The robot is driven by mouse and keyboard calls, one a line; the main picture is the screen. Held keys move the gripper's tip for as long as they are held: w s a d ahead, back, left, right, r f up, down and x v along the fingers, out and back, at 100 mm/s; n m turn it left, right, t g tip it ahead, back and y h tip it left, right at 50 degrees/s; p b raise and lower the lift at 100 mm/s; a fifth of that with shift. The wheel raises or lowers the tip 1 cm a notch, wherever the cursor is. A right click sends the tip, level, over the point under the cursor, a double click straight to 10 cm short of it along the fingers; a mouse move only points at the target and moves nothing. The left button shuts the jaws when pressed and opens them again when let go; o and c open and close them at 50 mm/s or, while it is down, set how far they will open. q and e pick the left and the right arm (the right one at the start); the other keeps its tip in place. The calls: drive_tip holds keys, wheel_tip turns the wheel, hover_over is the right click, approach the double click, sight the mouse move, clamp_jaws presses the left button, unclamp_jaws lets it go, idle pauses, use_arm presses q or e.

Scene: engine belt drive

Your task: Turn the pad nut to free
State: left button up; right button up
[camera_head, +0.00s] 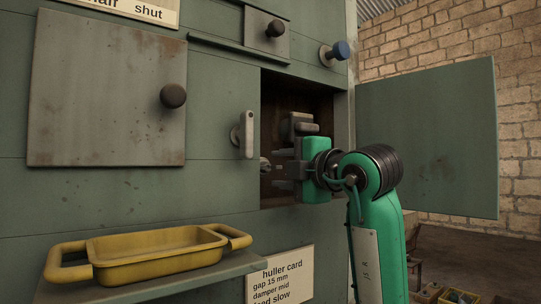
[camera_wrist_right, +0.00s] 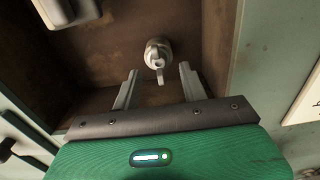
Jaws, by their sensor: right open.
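The pad nut appears to be the small round grey metal fitting (camera_wrist_right: 158,52) on the back wall of the open recess, with a short tab pointing toward my gripper in the wrist view. In the head view it seems to be the small metal piece (camera_head: 265,164) just left of the fingertips. My right gripper (camera_head: 281,169) reaches into the recess from the right. In the wrist view its two fingers (camera_wrist_right: 160,80) are apart, with the fitting just beyond and between their tips. I see no contact. My left gripper is not in view.
A grey block (camera_head: 299,124) sits in the recess above my gripper. A pale lever (camera_head: 243,135) is on the panel left of the opening. The green door (camera_head: 430,140) stands open at the right. A yellow tray (camera_head: 155,270) rests on a shelf below, beside the huller card (camera_head: 280,281).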

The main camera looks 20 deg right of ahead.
sight(268, 168)
drive_tip(key=shift+w+a+r+p, duration=0.15)
drive_tip(key=shift+w+p, duration=0.15)
drive_tip(key=shift+w, duration=0.15)
drive_tip(key=shift+w+a+r+p, duration=0.15)
drive_tip(key=shift+w+p, duration=0.1)
drive_tip(key=shift+w, duration=0.2)
drive_tip(key=shift+w+a+f, duration=0.1)
drive_tip(key=shift+w, duration=0.2)
drive_tip(key=shift+w+a+f, duration=0.15)
drive_tip(key=shift+w, duration=0.25)
drive_tip(key=c, duration=0.7)
clamp_jaws()
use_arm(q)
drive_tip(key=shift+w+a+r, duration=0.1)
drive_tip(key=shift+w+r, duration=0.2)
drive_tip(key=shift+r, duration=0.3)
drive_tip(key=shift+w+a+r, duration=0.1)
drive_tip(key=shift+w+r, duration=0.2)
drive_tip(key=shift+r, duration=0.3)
